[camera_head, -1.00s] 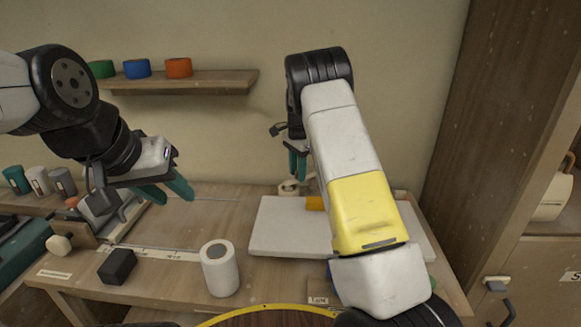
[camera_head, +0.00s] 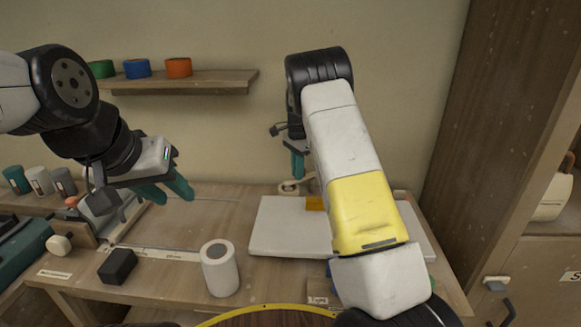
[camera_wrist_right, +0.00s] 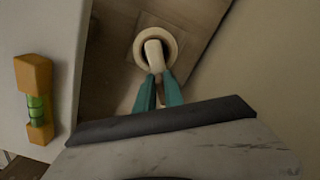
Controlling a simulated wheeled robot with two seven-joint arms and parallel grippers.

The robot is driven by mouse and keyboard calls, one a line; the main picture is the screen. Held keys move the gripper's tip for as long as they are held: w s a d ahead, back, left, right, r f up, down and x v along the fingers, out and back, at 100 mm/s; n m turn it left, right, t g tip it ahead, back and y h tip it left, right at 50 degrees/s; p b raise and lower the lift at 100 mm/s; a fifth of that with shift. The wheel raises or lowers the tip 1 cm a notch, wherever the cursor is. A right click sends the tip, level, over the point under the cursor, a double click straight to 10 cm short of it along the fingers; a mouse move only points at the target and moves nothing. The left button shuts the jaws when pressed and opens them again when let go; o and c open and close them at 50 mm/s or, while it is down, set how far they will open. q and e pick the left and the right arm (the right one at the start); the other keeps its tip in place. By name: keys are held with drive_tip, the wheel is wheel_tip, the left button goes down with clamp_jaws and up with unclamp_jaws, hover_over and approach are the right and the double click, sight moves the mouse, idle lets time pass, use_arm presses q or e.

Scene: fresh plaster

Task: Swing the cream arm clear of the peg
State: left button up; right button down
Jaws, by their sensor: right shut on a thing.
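The cream arm (camera_wrist_right: 154,52) shows in the right wrist view, reaching from a round cream base ring (camera_wrist_right: 168,44) toward my fingers. My right gripper (camera_wrist_right: 158,84) is shut on its near end. In the head view, my right gripper (camera_head: 294,165) is above the back of the bench, and the ring (camera_head: 289,187) is just below it, partly hidden. I cannot clearly make out the peg; a small brownish shape lies by the fingertips in the wrist view. My left gripper (camera_head: 170,190) is open and empty, over the bench at left.
A pale slab (camera_head: 275,228) lies beside the ring, with an orange spirit level (camera_wrist_right: 37,130) on it. A white roll (camera_head: 220,268) and a black block (camera_head: 118,266) stand on the front of the bench. A wall shelf (camera_head: 190,83) holds tape rolls. A wooden cabinet bounds the right.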

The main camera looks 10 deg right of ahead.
drive_tip(key=shift+r, duration=0.1)
idle(0.8)
drive_tip(key=s+d+n, duration=0.3)
drive_tip(key=d+n, duration=0.4)
drive_tip(key=n, duration=0.8)
drive_tip(key=shift+s, duration=0.3)
drive_tip(key=shift+d, duration=0.1)
idle(0.4)
drive_tip(key=c, duration=1.4)
unclamp_jaws()
drive_tip(key=shift+c, duration=0.2)
